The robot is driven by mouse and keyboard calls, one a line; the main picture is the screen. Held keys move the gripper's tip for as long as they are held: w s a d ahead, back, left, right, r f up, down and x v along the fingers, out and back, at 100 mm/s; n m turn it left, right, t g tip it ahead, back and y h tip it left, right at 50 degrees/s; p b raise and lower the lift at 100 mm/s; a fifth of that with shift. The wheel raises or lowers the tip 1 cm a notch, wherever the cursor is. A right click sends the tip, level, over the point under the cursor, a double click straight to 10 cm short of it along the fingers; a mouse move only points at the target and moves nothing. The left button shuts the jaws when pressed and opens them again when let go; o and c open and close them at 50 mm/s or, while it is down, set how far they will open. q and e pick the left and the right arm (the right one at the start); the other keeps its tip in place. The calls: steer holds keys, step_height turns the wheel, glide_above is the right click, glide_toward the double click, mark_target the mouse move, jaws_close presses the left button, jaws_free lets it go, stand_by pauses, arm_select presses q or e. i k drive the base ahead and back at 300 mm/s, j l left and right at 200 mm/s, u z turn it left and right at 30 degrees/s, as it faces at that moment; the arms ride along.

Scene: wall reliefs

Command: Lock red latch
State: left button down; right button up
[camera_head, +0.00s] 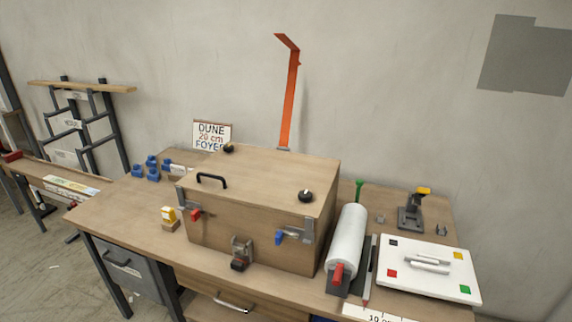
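A wooden chest (255,235) stands with its lid closed on the workbench. The red latch (196,215) is on the left of the chest's front face, by a grey metal bracket (182,196). Its red tip sticks out from the face; I cannot tell whether it is locked. A blue latch (280,238) is on the right of the front, beside a grey bracket (308,231). A grey clasp (241,248) with a dark lower end is at the front middle. Neither of my grippers is in view.
On the workbench (110,215), a yellow-topped block (168,214) stands close left of the red latch. Blue pieces (152,168) lie behind it. A white roll (346,242) with a red-handled part (338,275) and a white panel (425,272) are at the right. The bench's left front is clear.

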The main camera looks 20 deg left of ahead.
mark_target(195, 216)
steer(key=u, duration=1.3)
